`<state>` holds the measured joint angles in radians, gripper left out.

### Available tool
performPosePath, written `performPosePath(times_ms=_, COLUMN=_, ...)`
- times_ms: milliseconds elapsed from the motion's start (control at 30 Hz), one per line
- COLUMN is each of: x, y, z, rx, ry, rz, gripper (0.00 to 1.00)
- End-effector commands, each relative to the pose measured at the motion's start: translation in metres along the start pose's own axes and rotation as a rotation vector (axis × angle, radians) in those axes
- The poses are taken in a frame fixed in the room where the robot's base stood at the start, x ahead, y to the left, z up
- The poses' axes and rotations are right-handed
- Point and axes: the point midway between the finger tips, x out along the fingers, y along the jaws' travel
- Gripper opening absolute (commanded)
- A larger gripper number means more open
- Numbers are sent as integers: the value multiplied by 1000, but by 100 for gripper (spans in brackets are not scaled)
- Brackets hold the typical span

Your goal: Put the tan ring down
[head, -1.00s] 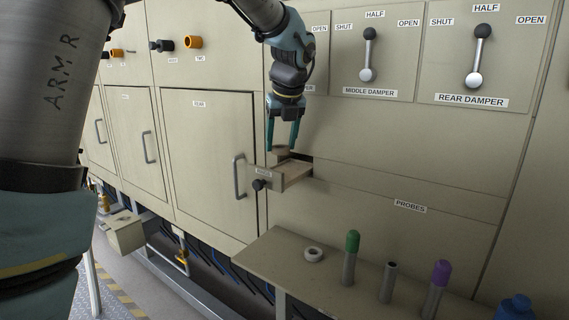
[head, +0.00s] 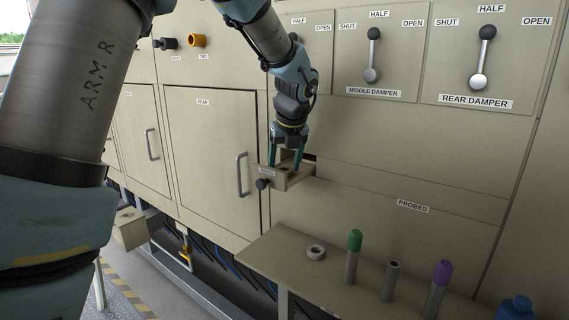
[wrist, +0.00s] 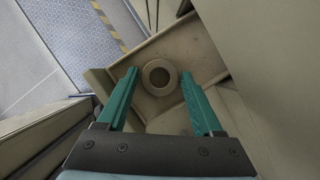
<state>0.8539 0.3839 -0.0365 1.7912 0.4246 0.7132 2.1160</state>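The tan ring (wrist: 160,77) lies flat on the floor of the small pulled-out drawer (wrist: 205,55) in the wrist view. In the head view the same drawer (head: 296,181) sticks out of the furnace wall, and the ring is mostly hidden by its front and my fingers. My gripper (head: 284,165) points down into the drawer. Its two teal fingers stand on either side of the ring in the wrist view (wrist: 159,78), with a visible gap on each side, so it is open and not holding the ring.
A shelf (head: 262,256) below right carries a pale ring (head: 315,252), a green-capped probe (head: 353,256), an uncapped tube (head: 390,281) and a purple-capped probe (head: 437,288). The drawer's black knob (head: 262,184) and a door handle (head: 243,174) are close to my gripper's left.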

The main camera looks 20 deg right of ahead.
Motion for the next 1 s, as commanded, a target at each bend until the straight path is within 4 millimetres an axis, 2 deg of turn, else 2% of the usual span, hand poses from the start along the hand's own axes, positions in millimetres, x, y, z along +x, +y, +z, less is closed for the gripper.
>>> performPosePath(times_ms=33, x=0, y=0, z=0, rx=0, ry=0, rz=0, gripper=74)
performPosePath(times_ms=167, x=0, y=0, z=0, rx=0, ry=0, rz=0, gripper=89)
performPosePath(times_ms=400, x=-1, y=0, z=0, rx=0, ry=0, rz=0, gripper=89)
performPosePath(times_ms=533, x=-8, y=0, z=1, rx=-2, ry=-1, rz=-1, gripper=89)
performPosePath(times_ms=667, x=-29, y=-1, z=1, rx=-2, ry=-3, rz=-4, gripper=89)
performPosePath(times_ms=1000, x=-98, y=0, z=1, rx=-2, ry=-2, rz=-3, gripper=89)
